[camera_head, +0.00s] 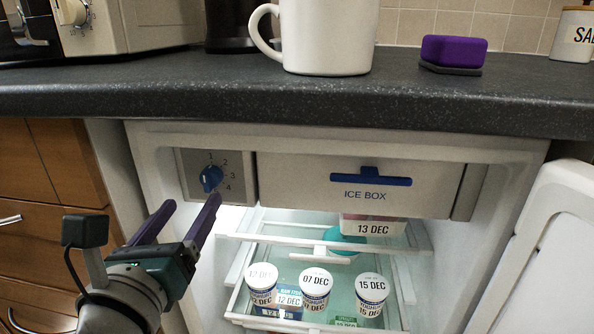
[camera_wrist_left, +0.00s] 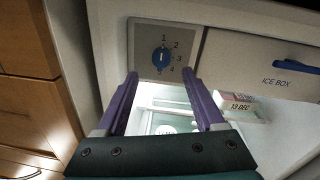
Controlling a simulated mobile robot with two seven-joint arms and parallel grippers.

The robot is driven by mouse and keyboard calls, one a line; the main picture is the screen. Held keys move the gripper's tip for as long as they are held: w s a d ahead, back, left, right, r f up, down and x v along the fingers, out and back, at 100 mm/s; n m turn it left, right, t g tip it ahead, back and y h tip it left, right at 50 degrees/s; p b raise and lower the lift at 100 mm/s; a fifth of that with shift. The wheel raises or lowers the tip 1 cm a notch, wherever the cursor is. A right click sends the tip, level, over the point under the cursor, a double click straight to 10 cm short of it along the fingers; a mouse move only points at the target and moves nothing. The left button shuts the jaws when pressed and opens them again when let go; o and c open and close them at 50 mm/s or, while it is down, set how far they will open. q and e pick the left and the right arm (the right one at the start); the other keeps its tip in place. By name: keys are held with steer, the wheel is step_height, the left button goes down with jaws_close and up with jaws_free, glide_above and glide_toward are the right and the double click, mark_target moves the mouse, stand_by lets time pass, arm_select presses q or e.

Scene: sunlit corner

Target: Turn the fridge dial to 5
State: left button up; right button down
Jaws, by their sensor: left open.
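The blue fridge dial (camera_head: 211,178) sits on a grey panel at the fridge's upper left, with numbers 1 to 4 readable around it. Its white mark points up toward the 1. It also shows in the left wrist view (camera_wrist_left: 161,58), where a number below the 4 is too small to read surely. My left gripper (camera_head: 190,205) is open with purple fingers, below and in front of the dial, not touching it. In the left wrist view, the fingers (camera_wrist_left: 161,76) spread to either side below the dial. My right gripper is not in view.
The ice box (camera_head: 300,180) with a blue handle is right of the dial. Shelves below hold several dated yoghurt pots (camera_head: 315,286). The dark worktop (camera_head: 200,85) overhangs above, carrying a white mug (camera_head: 330,35) and purple sponge (camera_head: 454,50). The open fridge door (camera_head: 550,250) stands right.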

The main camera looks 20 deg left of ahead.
mark_target(206, 185)
arm_select(q)
steer(key=x, duration=0.6)
steer(key=shift+w+b, duration=0.15)
steer(key=shift+b, duration=0.2)
jaws_close()
